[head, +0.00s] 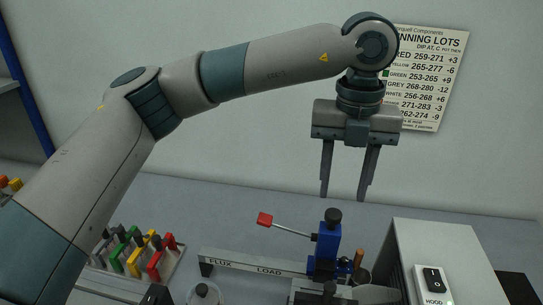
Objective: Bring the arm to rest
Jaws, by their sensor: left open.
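My left arm comes in from the left and reaches across the upper part of the head view, bent down at the wrist. My left gripper (344,196) hangs from it, pointing down, with its two dark fingers apart and nothing between them. It is in front of the wall and, in the picture, above a blue device (326,246) with a red-tipped lever (265,219). I see no contact between the fingers and anything. My right gripper does not show.
A bar marked FLUX LOAD (250,264) lies on the grey bench. A rack of coloured clips (134,262) stands lower left. A grey box (440,240) with a HOOD switch (433,281) stands lower right. A lots chart (430,80) hangs on the wall, partly behind my arm.

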